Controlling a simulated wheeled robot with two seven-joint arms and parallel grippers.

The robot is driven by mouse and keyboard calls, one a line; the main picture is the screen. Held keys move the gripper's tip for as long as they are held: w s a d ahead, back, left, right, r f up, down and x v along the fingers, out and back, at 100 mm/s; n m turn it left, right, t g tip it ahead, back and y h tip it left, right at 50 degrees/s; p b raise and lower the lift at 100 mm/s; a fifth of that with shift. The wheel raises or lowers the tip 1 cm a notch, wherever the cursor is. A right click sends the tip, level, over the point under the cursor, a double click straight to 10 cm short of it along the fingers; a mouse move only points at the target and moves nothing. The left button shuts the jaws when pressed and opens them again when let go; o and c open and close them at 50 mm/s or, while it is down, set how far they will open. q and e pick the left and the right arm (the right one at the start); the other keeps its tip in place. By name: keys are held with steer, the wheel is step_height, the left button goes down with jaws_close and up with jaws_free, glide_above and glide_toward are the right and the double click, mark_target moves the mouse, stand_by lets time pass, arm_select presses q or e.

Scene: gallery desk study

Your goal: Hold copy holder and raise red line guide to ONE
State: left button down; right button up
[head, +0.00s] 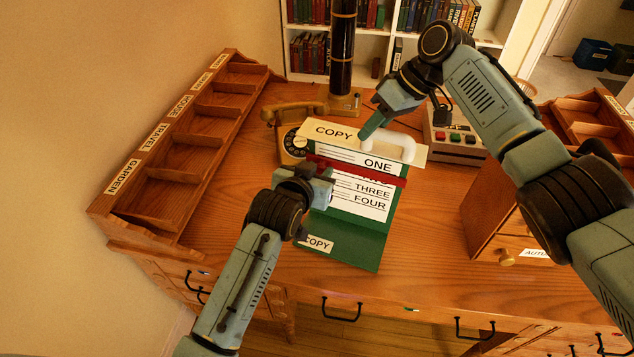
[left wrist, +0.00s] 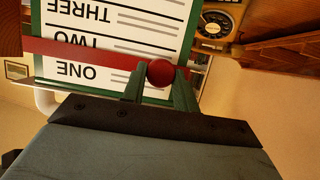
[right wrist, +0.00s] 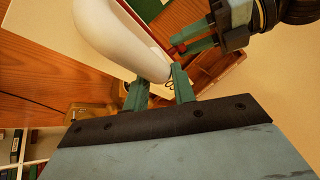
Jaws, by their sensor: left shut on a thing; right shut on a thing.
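The green copy holder (head: 350,240) stands on the desk with a white page listing ONE, THREE and FOUR. The red line guide (head: 385,176) crosses the page just below ONE and hides TWO in the head view. In the left wrist view the guide (left wrist: 90,57) lies between ONE and TWO, seen upside down. My left gripper (head: 325,178) is shut on the guide's round red knob (left wrist: 160,73) at the holder's left edge. My right gripper (head: 372,127) is shut on the holder's white handle (head: 405,147) at the top; the handle (right wrist: 115,35) also fills part of the right wrist view.
A rotary telephone (head: 290,145) stands left of the holder, and a dark column (head: 342,50) stands behind. A labelled wooden sorter (head: 180,150) lines the desk's left side. A button box (head: 455,140) and a wooden drawer unit (head: 490,215) are on the right.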

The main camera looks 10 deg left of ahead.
steer(key=shift+s+d+f, duration=0.1)
steer(key=shift+f, duration=0.1)
arm_select(q)
steer(key=c, duration=1.1)
jaws_free()
steer(key=v, duration=1.2)
steer(key=shift+a+r, duration=0.1)
arm_select(e)
steer(key=o, duration=1)
steer(key=shift+r, duration=0.1)
steer(key=v, duration=1.2)
